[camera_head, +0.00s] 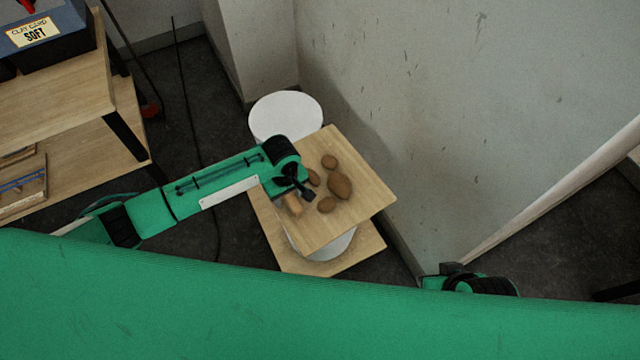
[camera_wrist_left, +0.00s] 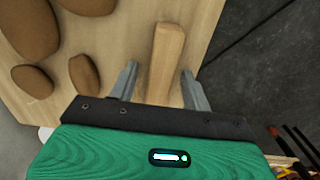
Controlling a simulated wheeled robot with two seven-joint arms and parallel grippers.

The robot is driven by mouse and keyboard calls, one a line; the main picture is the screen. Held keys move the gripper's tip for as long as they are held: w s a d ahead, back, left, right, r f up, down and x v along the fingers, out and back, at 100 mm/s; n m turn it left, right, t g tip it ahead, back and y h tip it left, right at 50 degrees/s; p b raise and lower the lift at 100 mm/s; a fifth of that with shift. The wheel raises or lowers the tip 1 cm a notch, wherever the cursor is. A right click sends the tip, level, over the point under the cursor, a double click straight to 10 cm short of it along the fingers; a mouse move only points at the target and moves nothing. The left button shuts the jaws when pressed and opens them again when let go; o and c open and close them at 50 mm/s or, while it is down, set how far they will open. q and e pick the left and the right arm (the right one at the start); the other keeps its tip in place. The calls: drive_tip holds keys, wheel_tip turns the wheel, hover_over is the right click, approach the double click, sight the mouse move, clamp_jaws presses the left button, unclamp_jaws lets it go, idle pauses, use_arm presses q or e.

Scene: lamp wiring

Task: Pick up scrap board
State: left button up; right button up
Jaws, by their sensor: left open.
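A small, long block of light-brown wood (camera_head: 292,204), which looks like the scrap board, lies on the front-left part of a square wooden top. In the left wrist view the block (camera_wrist_left: 165,60) points away from me, between the two fingers of my left gripper (camera_wrist_left: 159,72). A gap shows on each side, so the gripper is open and not closed on it. In the head view my left gripper (camera_head: 302,192) is over the wooden top beside the block and partly covers it. My right gripper is not visible; only part of a green and black arm shows at the lower right.
Several brown, rounded lumps (camera_head: 340,186) lie on the wooden top (camera_head: 368,196), right of the block. A white round surface (camera_head: 286,115) is behind it, and a lower wooden board (camera_head: 365,244) below. A grey wall (camera_head: 450,110) rises at right; a wooden shelf (camera_head: 60,90) stands at left.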

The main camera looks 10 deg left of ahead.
use_arm(q)
drive_tip(key=shift+r, duration=0.1)
clamp_jaws()
